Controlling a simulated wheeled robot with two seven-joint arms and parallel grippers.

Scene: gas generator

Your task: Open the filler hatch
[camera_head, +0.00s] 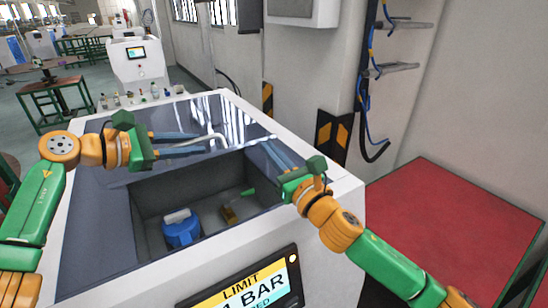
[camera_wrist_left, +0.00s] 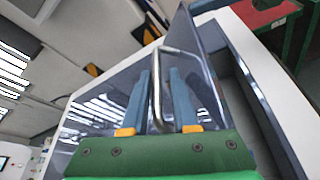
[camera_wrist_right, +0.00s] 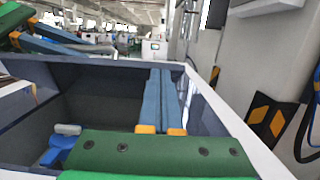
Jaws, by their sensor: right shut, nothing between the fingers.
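The dark glossy hatch panel (camera_head: 235,115) is at the back of the white machine's top and seems tilted up; its exact angle is unclear. Its bent silver handle (camera_head: 215,139) also shows in the left wrist view (camera_wrist_left: 157,85). My left gripper (camera_head: 205,142) has its blue fingers apart, one on each side of the handle, with visible gaps. The compartment (camera_head: 165,200) in front of the panel is uncovered. My right gripper (camera_head: 270,145) is shut and empty above the compartment's right edge; its fingers lie together in the right wrist view (camera_wrist_right: 161,95).
A blue object with a white top (camera_head: 181,229) and a small yellowish fitting (camera_head: 229,214) sit inside the compartment. A display (camera_head: 245,290) is on the machine's front. A wall with pipes and a cable (camera_head: 370,150) stands behind, and a red tabletop (camera_head: 450,215) lies right.

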